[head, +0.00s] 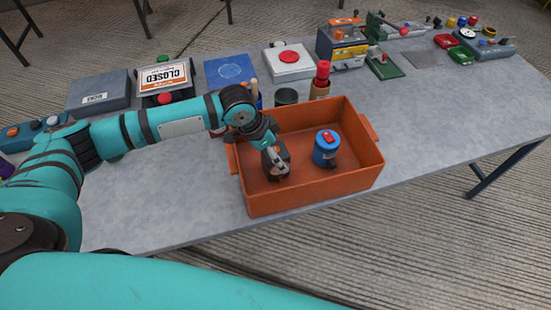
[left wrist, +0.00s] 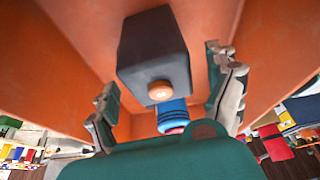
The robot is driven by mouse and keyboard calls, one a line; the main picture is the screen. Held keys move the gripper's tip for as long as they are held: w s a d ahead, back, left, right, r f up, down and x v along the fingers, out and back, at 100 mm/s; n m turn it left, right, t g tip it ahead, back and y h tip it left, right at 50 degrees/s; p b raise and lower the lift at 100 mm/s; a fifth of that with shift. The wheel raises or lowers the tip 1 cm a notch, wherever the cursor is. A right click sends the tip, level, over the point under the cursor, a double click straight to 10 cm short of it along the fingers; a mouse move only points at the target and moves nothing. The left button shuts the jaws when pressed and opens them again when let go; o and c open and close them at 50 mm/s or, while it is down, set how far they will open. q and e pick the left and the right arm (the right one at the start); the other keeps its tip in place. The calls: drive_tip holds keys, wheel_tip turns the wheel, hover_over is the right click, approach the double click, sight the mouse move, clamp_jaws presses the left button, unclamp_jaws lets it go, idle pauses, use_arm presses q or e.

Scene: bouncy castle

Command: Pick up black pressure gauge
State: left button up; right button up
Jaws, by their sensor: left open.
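A dark, boxy object with a copper-coloured knob, which looks like the black pressure gauge (head: 284,172), is in the left part of the orange bin (head: 309,189). In the left wrist view the dark gauge (left wrist: 153,42) lies between my two spread fingers, with a gap on both sides. My left gripper (head: 274,157) is open, reaches down into the bin at the gauge and partly hides it in the head view. It also shows in the left wrist view (left wrist: 160,84). My right gripper is not in view.
A blue canister (head: 325,152) with a red top stands in the bin, right of the gauge. The bin walls surround my left gripper. Behind the bin are a red-topped bottle (head: 321,78) and a red button box (head: 289,62). The table (head: 440,120) is clear to the right.

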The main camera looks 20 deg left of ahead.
use_arm(q)
drive_tip(key=shift+f, duration=0.15)
drive_tip(key=c, duration=1.5)
drive_tip(key=shift+c, duration=0.6)
